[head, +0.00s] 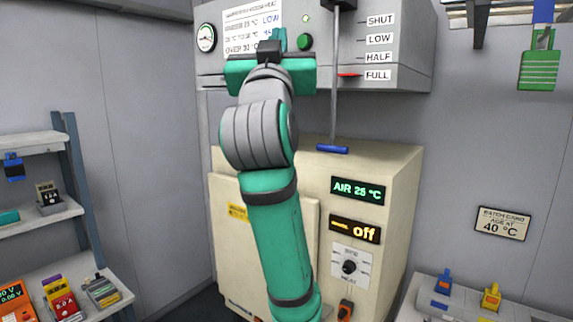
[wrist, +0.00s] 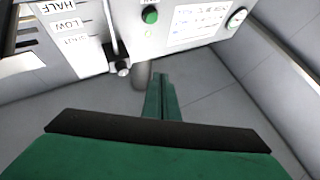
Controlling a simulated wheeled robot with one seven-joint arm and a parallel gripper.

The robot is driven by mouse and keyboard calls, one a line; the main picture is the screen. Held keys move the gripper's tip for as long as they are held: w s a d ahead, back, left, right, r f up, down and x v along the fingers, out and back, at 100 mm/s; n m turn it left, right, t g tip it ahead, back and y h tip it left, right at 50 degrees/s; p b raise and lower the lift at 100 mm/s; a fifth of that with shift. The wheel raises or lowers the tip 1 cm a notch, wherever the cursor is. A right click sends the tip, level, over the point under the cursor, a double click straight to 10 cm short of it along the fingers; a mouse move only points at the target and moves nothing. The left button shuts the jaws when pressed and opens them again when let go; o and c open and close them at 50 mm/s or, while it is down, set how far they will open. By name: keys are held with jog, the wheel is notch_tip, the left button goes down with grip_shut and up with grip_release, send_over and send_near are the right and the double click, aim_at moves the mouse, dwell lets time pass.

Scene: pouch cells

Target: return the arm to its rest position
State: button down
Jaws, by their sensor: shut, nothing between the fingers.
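My arm reaches up through the middle of the head view, in front of a cream cabinet (head: 385,175). My gripper (head: 279,38) is at the arm's top end, in front of the grey control box on the wall. In the wrist view my gripper's green fingers (wrist: 161,95) are together with nothing between them. They point toward the grey wall and box, and whether they touch anything there cannot be told.
The grey box (head: 420,50) has a lever (head: 334,100) beside labels SHUT to FULL, and a green button (head: 305,41). The cabinet reads AIR 25 °C and off. Shelves (head: 40,217) with small devices stand left; a bench (head: 425,300) stands right. A green tag (head: 539,70) hangs upper right.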

jog(key=w+f+g+y, duration=0.1)
jog(key=w+f, duration=0.3)
jog(key=f, duration=1)
jog(key=w+f+g, duration=0.1)
jog(key=w+f, duration=0.3)
jog(key=f, duration=1)
jog(key=s+f+g, duration=0.1)
jog(key=s+f, duration=0.3)
jog(key=f, duration=1.2)
jog(key=s+f+g, duration=0.1)
jog(key=s+f, duration=0.3)
jog(key=f, duration=1.3)
jog(key=s+f+g, duration=0.3)
jog(key=s+f, duration=1.6)
jog(key=s, duration=0.2)
jog(key=s+d+f+g, duration=0.1)
jog(key=s+f+g, duration=0.1)
jog(key=s, duration=2.4)
jog(key=shift+d+f+n+y, duration=0.15)
jog(key=shift+f+n+y, duration=0.2)
jog(key=shift+f, duration=0.25)
